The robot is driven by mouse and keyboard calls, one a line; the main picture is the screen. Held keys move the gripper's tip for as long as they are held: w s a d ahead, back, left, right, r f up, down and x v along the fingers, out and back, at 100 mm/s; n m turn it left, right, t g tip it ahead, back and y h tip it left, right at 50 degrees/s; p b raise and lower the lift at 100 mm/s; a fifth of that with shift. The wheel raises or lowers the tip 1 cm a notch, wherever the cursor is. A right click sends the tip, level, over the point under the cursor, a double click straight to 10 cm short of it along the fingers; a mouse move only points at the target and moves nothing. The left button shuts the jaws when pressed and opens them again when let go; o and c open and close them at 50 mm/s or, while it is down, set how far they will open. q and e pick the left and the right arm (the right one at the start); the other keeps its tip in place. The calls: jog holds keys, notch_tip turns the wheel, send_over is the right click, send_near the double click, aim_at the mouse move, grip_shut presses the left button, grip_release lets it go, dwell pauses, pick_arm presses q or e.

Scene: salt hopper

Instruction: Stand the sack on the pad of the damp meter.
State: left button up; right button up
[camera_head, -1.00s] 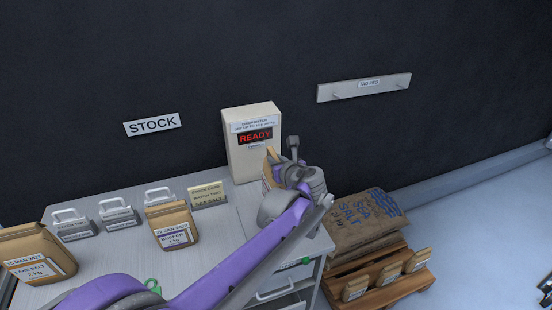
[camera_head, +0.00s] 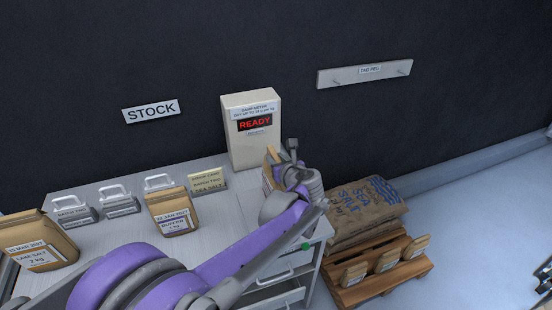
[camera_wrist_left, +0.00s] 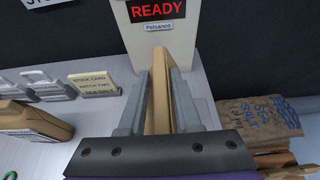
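My left gripper (camera_head: 283,172) is shut on a tan sack (camera_head: 268,172), which is mostly hidden behind the gripper in the head view. In the left wrist view the sack (camera_wrist_left: 160,92) stands edge-on between the two fingers. The damp meter (camera_head: 238,148) is a cream box at the back of the table with a red READY display. It also shows in the left wrist view (camera_wrist_left: 142,42), straight beyond the sack. The meter's pad is hidden by the sack and gripper, so I cannot tell whether the sack touches it.
On the table (camera_head: 110,240) stand a buffer sack (camera_head: 172,214), a lake salt sack (camera_head: 40,240), several grey-handled holders and a stock card (camera_head: 208,182). Right of it, a pallet (camera_head: 412,270) bears big salt sacks (camera_head: 365,212) and smaller ones. A peg rail (camera_head: 364,74) hangs above.

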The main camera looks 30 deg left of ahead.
pick_arm(q)
jog(key=shift+o, duration=1)
jog(key=shift+r, duration=0.2)
jog(key=v, duration=1.2)
jog(key=s+d+f+n+g+h, duration=0.1)
jog(key=s+d+f+n+h, duration=0.2)
jog(key=s+f+n+h, duration=0.2)
jog(key=s+d+f+n+g+h, duration=0.2)
jog(key=s+f+n+h, duration=0.3)
jog(key=s+f+n, duration=0.6)
jog(key=s+d+n, duration=0.1)
jog(key=s+n, duration=0.5)
jog(key=n, duration=0.4)
jog(key=shift+d, duration=0.25)
